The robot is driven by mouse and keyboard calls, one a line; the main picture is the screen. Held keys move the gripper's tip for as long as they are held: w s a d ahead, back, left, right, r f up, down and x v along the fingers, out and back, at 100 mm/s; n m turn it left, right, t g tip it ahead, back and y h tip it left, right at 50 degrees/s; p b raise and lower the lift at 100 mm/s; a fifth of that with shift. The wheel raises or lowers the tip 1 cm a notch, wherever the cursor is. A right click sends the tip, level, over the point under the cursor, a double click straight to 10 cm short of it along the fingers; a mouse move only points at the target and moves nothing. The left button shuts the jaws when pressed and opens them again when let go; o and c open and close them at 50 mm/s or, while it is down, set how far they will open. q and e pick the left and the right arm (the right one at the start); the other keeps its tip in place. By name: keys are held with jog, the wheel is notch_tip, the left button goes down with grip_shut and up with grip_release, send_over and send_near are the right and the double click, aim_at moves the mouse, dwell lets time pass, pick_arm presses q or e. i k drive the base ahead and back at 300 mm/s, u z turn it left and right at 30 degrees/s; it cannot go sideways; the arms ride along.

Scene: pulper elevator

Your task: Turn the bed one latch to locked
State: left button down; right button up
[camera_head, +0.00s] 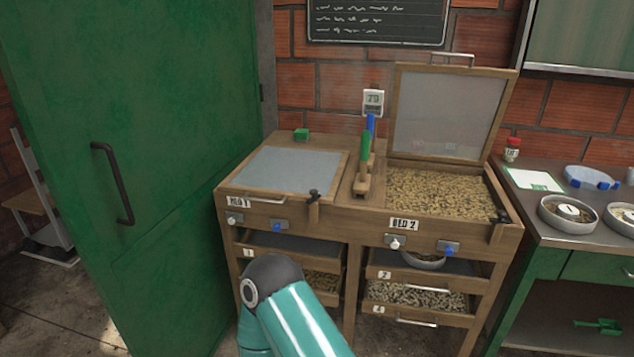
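Bed one (290,170) is the left half of the wooden bench, with its framed mesh lid lying shut. Its label (238,202) is on the front edge. At the lid's front right corner is a small black knob (314,193) above a wooden block (313,214), which looks like the latch. I cannot tell its turn position. Below the label, the front carries a white knob (233,219) and a blue knob (277,227). One teal arm of mine rises at the bottom centre, in front of the lower drawers. Neither gripper is in view.
Bed two (435,188) on the right has its lid (445,112) raised and is full of beans. A green door (140,150) fills the left. Drawers sit below both beds. A side table (545,225) with bowls stands right. Brushes (364,165) stand between the beds.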

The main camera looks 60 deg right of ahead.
aim_at(314, 192)
jog(key=z, duration=0.55)
jog(key=i, duration=1.15)
jog(key=z, duration=1)
jog(key=i, duration=0.3)
jog(key=z, duration=0.1)
jog(key=k, duration=0.9)
jog(key=z, duration=0.15)
jog(key=i, duration=0.9)
jog(key=u, duration=0.05)
